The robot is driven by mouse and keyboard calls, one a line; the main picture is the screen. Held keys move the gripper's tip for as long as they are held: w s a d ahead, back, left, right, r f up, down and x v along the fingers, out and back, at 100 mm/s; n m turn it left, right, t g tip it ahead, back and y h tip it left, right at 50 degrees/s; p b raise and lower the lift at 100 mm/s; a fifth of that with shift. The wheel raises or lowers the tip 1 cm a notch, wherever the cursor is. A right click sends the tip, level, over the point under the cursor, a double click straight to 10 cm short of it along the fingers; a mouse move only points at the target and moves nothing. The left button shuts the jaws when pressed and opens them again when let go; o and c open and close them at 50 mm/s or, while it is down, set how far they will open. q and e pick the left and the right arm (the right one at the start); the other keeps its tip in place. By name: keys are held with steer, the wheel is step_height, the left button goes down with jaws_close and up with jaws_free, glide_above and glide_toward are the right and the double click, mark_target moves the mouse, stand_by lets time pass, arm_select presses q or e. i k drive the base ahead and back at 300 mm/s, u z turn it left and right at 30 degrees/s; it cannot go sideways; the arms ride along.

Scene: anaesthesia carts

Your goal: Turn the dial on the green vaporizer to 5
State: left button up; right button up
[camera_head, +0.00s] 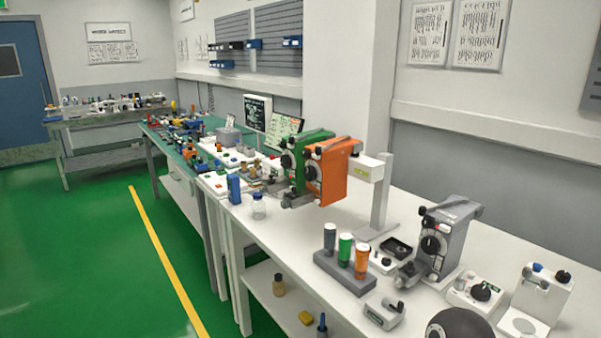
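Neither of my grippers is in view.
A grey vaporizer (447,240) stands further right on the white bench (278,240). Green floor (95,250) is clear at left.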

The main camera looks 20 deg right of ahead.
mark_target(285, 160)
steer(key=k, duration=0.7)
steer(key=u, duration=0.5)
steer(key=i, duration=2.1)
steer(key=z, duration=0.55)
